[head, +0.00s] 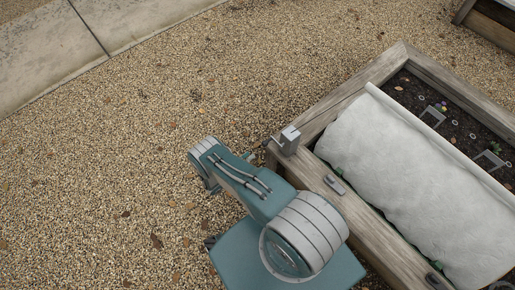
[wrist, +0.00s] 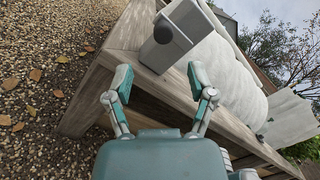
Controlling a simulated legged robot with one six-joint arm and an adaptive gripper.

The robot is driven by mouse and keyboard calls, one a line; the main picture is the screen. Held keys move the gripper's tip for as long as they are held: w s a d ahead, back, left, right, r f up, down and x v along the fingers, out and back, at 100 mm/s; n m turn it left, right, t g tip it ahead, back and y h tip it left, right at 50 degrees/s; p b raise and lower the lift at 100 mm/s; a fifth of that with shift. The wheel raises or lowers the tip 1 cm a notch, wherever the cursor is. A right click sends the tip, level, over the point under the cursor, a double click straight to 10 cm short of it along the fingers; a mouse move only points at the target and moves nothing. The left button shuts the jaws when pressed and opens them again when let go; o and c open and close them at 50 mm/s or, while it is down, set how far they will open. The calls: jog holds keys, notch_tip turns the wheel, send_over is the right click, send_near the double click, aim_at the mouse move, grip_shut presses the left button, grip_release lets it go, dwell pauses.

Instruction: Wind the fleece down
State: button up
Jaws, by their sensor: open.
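The white fleece (head: 405,185) lies spread over much of the raised bed, with a straight, bar-like edge (head: 440,135) on its far side. It also shows in the wrist view (wrist: 230,75). A grey box-shaped fitting (head: 289,140) is on the bed's near-left corner, with a thin rod or handle beside it. In the wrist view this fitting (wrist: 178,38) is just beyond my gripper (wrist: 158,80). My gripper is open and empty, its two fingers apart in front of the timber. I cannot make out its fingers in the head view.
The timber frame (head: 385,235) of the bed has small grey fittings (head: 334,184) along its near rim. Dark soil (head: 455,125) with small plants and hoops shows beyond the fleece. Open gravel (head: 110,160) lies to the left, with a concrete path (head: 60,50) behind.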

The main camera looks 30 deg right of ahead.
jog(key=a, duration=0.3)
jog(key=shift+s+f, duration=0.15)
jog(key=shift+s, duration=0.05)
jog(key=shift+d, duration=0.1)
jog(key=w+a+r+m+g+y, duration=0.1)
jog(key=w+r+m+g+y, duration=0.3)
jog(key=r, duration=0.9)
jog(key=r+m+y, duration=0.2)
jog(key=r+m, duration=0.5)
jog(key=r, duration=0.6)
jog(key=w+a+r+m+g+y, duration=0.1)
jog(key=w+r+m+g+y, duration=0.3)
jog(key=r, duration=0.9)
jog(key=s+a+r+m+t+y, duration=0.2)
jog(key=s+r+m+t+y, duration=0.25)
jog(key=s+r+m, duration=0.65)
jog(key=s+a+r+m+t+y, duration=0.1)
jog(key=s+a+r+t+y, duration=0.1)
jog(key=s+r, duration=0.3)
jog(key=s+a+r+m+t+y, duration=0.2)
jog(key=s+r+t, duration=0.2)
jog(key=s, duration=0.6)
notch_tip(320, 180, up, 2)
jog(key=shift+a+r, duration=0.1)
jog(key=shift+a, duration=0.3)
